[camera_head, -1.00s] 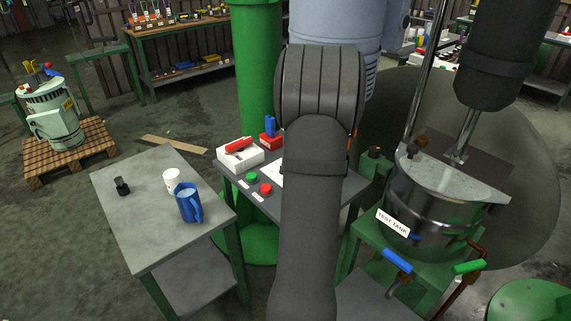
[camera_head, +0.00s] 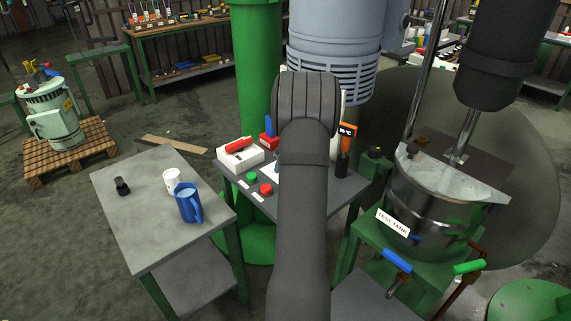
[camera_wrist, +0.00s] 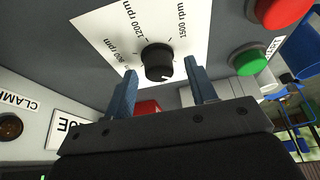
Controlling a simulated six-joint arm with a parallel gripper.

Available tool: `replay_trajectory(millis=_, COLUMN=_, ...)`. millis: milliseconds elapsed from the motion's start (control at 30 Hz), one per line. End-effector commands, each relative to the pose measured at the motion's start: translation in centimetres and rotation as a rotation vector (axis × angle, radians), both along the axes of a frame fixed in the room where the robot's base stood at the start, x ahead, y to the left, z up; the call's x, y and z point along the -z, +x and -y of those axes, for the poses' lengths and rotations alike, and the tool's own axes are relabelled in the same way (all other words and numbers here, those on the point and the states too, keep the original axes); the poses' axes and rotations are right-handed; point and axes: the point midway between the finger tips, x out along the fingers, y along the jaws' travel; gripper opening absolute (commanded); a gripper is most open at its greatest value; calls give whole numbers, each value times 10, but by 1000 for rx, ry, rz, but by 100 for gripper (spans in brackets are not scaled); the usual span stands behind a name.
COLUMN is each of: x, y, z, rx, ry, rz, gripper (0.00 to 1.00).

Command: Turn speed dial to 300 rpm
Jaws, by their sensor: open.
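The black speed dial (camera_wrist: 158,62) sits on a white scale plate (camera_wrist: 108,30) in the wrist view. The plate shows 800, 1200 and 1500 rpm marks; a 300 rpm mark cannot be made out. A small pale mark shows on the dial's lower right edge. My gripper (camera_wrist: 161,69) is open, with one blue finger at each side of the dial in the picture and visible gaps between. Whether the fingertips reach around the knob in depth is unclear. In the head view, my arm hides the dial and gripper.
A green button (camera_wrist: 248,63) and a red button (camera_wrist: 283,10) sit right of the dial. They also show on the panel table in the head view, left of my arm. An orange-and-black handheld device (camera_head: 346,140) stands right of my arm, close by.

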Motion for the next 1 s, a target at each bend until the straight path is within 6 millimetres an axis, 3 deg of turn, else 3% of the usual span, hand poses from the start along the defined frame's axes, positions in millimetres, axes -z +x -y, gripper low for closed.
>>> replay_trajectory(millis=100, x=0, y=0, z=0, rx=0, ry=0, rz=0, gripper=50)
replay_trajectory(millis=333, x=0, y=0, z=0, rx=0, ry=0, rz=0, gripper=7)
replay_trajectory(millis=667, x=-1, y=0, z=0, rx=43, ry=-1, rz=1, gripper=7)
replay_trajectory(millis=1000, x=-1, y=-1, z=-2, rx=269, ry=0, rz=2, gripper=7)
